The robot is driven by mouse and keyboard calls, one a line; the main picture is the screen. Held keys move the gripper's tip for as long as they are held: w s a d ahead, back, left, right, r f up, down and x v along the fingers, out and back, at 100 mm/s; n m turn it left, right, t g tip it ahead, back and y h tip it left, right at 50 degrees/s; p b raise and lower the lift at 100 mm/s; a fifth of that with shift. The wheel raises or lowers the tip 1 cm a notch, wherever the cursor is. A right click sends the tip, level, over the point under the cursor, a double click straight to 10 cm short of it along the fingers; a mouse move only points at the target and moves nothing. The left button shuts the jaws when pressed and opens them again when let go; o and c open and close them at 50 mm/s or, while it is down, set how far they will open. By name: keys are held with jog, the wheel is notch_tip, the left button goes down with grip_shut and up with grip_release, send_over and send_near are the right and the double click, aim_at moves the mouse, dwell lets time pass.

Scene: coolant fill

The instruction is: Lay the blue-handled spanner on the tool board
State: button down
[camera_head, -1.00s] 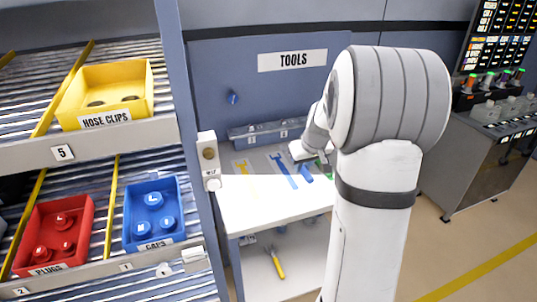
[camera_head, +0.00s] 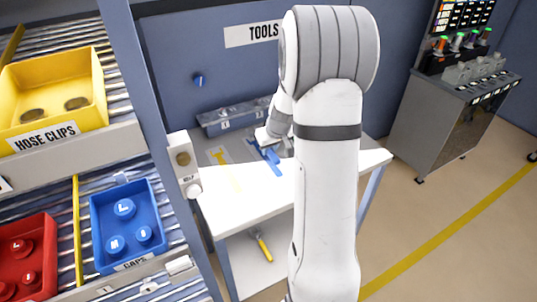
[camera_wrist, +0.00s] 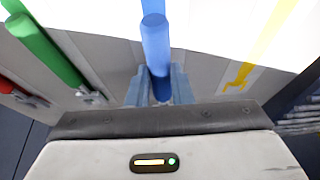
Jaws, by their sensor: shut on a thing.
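The blue-handled spanner (camera_wrist: 156,45) is between the fingers of my gripper (camera_wrist: 158,88), its handle pointing away from the wrist. My gripper is shut on it. The tool board lies on the white bench and bears a blue painted spanner shape (camera_head: 271,165) and a yellow one (camera_head: 220,156). In the head view my gripper (camera_head: 266,143) is over the upper end of the blue shape. In the wrist view a blue strip shows behind the held handle. Whether the spanner touches the board I cannot tell.
A green-handled spanner (camera_wrist: 45,45) lies left of the held one in the wrist view, with a red handle (camera_wrist: 12,88) beyond. A yellow-handled tool (camera_head: 262,247) lies on the lower shelf. The bench's front part (camera_head: 232,207) is clear. A shelf rack stands left.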

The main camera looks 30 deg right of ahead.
jog(key=shift+f, duration=1.6)
jog(key=shift+f+b, duration=0.15)
jog(key=shift+b, duration=0.2)
jog(key=c, duration=1.3)
grip_release()
jog(key=shift+r+p, duration=0.25)
jog(key=shift+p, duration=0.05)
